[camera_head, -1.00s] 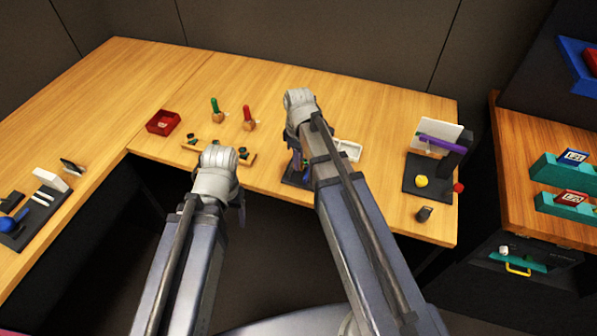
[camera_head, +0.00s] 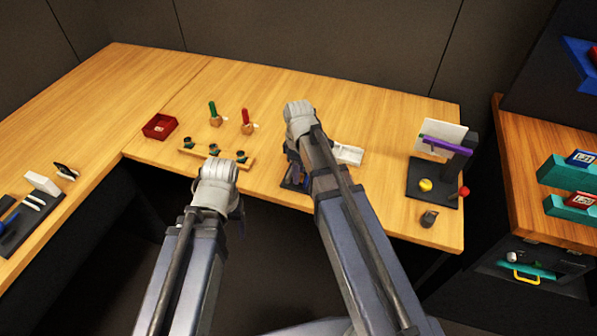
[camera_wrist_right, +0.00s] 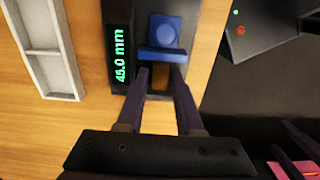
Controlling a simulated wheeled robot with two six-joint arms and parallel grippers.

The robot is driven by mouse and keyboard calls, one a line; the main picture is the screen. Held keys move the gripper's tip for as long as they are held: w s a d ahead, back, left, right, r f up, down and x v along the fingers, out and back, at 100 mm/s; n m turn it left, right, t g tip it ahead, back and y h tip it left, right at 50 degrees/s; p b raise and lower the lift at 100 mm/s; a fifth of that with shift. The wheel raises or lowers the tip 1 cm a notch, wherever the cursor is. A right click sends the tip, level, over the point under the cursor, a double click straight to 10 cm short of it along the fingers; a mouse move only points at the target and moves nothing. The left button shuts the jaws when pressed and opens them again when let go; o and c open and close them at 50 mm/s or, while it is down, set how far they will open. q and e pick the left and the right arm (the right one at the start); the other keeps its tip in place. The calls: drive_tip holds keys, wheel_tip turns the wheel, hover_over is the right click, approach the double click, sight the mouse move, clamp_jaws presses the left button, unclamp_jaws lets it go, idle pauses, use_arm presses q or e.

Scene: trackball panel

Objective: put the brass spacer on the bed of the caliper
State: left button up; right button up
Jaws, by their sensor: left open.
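The caliper (camera_wrist_right: 122,92) is a dark block with a green 45.0 mm readout and a blue jaw piece (camera_wrist_right: 164,32); in the head view it is mostly hidden under my right arm. The brass spacer (camera_wrist_right: 161,80) is a small brownish block just below the blue piece, between the fingertips of my right gripper (camera_wrist_right: 160,76). The fingers close against its sides, over the caliper; whether it touches the bed cannot be told. My left gripper (camera_head: 238,212) is open and mostly hidden by its own wrist, near the table's front edge.
A white tray (camera_head: 348,155) lies right of the caliper. A teal-cupped wooden rack (camera_head: 200,154), a red box (camera_head: 160,127) and two small screwdriver-like tools (camera_head: 214,115) stand to the left. A dark stand with a yellow ball (camera_head: 425,185) is at right.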

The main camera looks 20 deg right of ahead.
drive_tip(key=shift+o, duration=1.2)
drive_tip(key=shift+r, duration=0.15)
wheel_tip(320, 180, up, 12)
drive_tip(key=p, duration=1.2)
drive_tip(key=s+a+m+h, duration=0.1)
drive_tip(key=s+a+m, duration=0.6)
drive_tip(key=s+a, duration=0.3)
drive_tip(key=s, duration=0.4)
drive_tip(key=shift+s+a, duration=0.15)
drive_tip(key=shift+a, duration=0.1)
drive_tip(key=shift+r, duration=0.1)
